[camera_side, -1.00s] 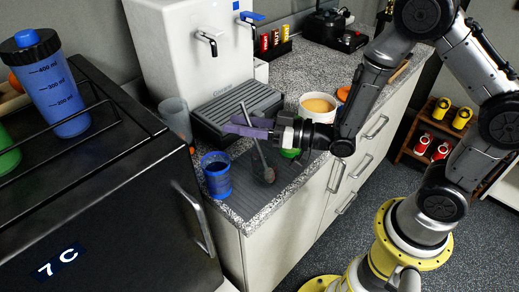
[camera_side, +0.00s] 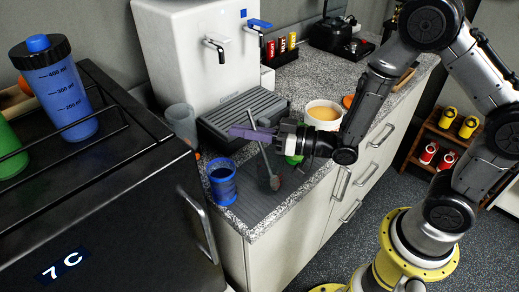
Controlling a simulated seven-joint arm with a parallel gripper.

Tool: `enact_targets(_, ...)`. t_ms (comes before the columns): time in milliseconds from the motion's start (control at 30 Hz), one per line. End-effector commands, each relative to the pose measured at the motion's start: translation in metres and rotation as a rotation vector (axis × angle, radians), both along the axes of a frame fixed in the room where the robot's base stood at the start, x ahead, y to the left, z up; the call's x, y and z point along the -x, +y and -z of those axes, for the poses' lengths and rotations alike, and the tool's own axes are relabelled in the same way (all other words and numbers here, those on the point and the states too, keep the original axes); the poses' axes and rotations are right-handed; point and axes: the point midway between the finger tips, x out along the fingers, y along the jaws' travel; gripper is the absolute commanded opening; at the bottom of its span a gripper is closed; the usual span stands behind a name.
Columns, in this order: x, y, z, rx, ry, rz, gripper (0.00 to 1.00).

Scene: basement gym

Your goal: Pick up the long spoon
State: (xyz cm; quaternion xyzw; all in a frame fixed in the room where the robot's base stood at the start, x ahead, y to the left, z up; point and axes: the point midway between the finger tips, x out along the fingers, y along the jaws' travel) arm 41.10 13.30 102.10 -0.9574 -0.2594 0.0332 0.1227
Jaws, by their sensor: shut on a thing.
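The long spoon (camera_side: 268,165) has a thin grey handle and a dark bowl at its lower end. It slants, handle top to the upper left and bowl down over the dark ribbed mat (camera_side: 250,208). My gripper (camera_side: 255,133), with purple fingers, is shut on the upper part of the handle. The fingers hide part of the handle. I cannot tell whether the bowl touches the mat.
A blue cup (camera_side: 222,184) stands left of the spoon, and a grey tumbler (camera_side: 183,122) behind it. A water dispenser (camera_side: 180,55) with a drip tray is behind my gripper. A white bowl (camera_side: 323,106) and a green item (camera_side: 293,160) are close by. A black cabinet fills the left.

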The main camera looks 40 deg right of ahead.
Motion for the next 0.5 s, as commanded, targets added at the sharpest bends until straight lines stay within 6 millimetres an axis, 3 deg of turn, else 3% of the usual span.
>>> enact_targets(267, 0.0, 0.0, -0.011, 0.0, -0.004, -0.001, 0.0)
enact_targets(500, 0.0, 0.0, -0.044, 0.0, -0.008, 0.0, 0.0)
